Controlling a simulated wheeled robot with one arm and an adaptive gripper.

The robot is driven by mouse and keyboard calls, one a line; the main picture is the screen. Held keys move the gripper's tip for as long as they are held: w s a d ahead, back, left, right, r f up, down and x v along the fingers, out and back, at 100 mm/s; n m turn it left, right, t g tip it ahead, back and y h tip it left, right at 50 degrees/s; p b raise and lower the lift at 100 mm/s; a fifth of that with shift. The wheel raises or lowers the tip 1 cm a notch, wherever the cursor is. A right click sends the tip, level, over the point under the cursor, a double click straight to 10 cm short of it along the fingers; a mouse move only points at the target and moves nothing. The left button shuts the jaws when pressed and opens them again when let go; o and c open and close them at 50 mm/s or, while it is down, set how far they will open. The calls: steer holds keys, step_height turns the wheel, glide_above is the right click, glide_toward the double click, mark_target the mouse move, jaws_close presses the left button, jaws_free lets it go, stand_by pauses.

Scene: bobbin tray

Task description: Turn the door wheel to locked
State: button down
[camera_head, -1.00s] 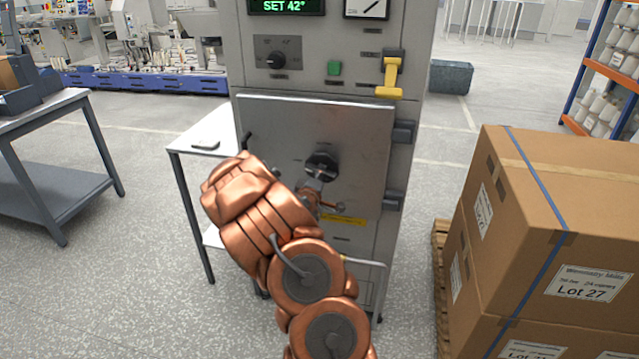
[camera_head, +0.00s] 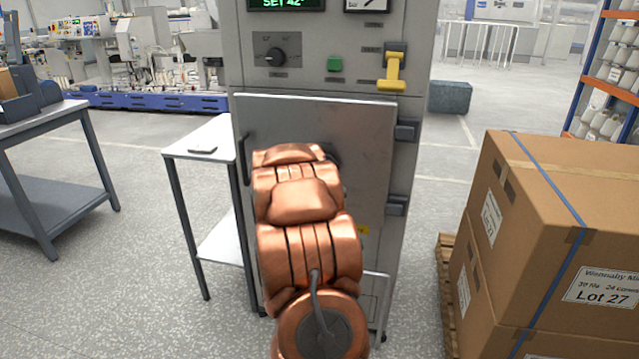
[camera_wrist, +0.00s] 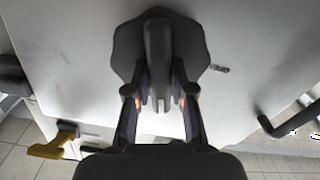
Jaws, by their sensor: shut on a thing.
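The door wheel (camera_wrist: 190,45) is a dark lobed knob with a raised grey bar across its middle, on the pale metal door (camera_head: 270,125) of the cabinet. In the wrist view my gripper (camera_wrist: 162,100) has one finger on each side of that bar and is shut on it. In the head view my arm covers nearly all of the wheel; only a dark edge of it (camera_head: 334,160) shows. My fingers are hidden there. A small mark (camera_wrist: 220,69) on the door beside the wheel is too small to read. The door looks closed.
A yellow handle (camera_head: 392,72) juts from the cabinet above the door, and a dark door handle (camera_wrist: 292,122) shows in the wrist view. A small side table (camera_head: 190,150) stands close left. Stacked cartons (camera_head: 560,190) on a pallet stand right.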

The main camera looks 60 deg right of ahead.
steer(key=m+b, duration=0.2)
steer(key=m, duration=0.1)
steer(key=shift+m, duration=0.3)
stand_by(0.5)
steer(key=c, duration=1)
jaws_free()
steer(key=v, duration=0.7)
steer(key=shift+s+a, duration=0.15)
steer(key=shift+a, duration=0.1)
